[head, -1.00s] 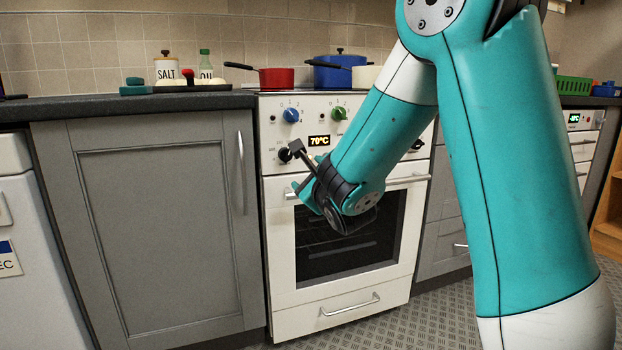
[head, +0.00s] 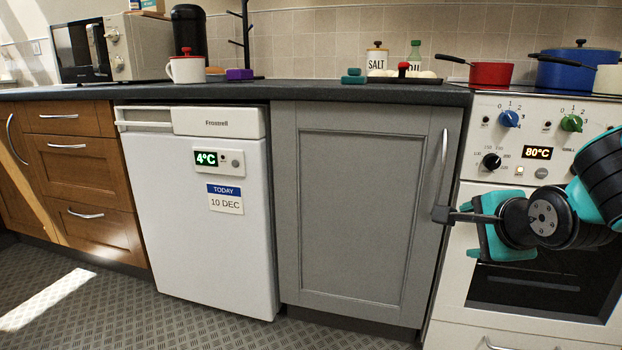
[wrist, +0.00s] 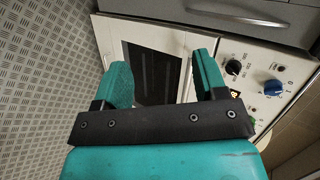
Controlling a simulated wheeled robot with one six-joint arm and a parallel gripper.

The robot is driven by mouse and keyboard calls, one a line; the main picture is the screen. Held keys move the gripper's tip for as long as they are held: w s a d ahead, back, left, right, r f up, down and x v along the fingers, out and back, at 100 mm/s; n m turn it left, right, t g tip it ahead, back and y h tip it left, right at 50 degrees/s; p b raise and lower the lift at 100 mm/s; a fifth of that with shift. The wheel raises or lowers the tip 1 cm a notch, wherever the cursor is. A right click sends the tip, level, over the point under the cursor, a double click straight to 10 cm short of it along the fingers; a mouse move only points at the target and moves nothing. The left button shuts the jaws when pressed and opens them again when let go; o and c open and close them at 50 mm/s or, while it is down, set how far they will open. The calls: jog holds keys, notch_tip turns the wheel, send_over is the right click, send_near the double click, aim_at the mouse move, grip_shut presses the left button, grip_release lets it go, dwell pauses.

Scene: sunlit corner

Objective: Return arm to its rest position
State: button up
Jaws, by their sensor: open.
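My gripper (head: 482,228) is at the right in the head view, in front of the white oven (head: 480,290) and close to the right edge of the grey cupboard door. Its teal fingers are apart. In the wrist view my gripper (wrist: 162,72) shows two spread teal fingers with nothing between them. The oven front (wrist: 150,75) lies beyond them, tilted in that view. My arm is folded at the right edge of the head view, and most of it is out of the picture.
A white fridge (head: 205,255) reading 4°C and a grey cupboard (head: 360,210) stand left of the oven. The oven display (head: 537,152) reads 80°C. A red pot (head: 490,73) and a blue pot (head: 578,68) stand on top. The patterned floor (head: 110,310) in front is clear.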

jog(key=s+a+r+n+g+y+p, duration=0.15)
jog(key=s+a+n+g, duration=0.45)
jog(key=s+n, duration=0.6)
jog(key=s+a+n+g+y+p, duration=0.15)
jog(key=s+a+n+g, duration=0.45)
jog(key=s+n, duration=0.65)
notch_tip(320, 180, up, 38)
jog(key=w+t+p, duration=0.1)
jog(key=p, duration=3.6)
jog(key=shift+a+y, duration=0.4)
jog(key=shift+c, duration=0.4)
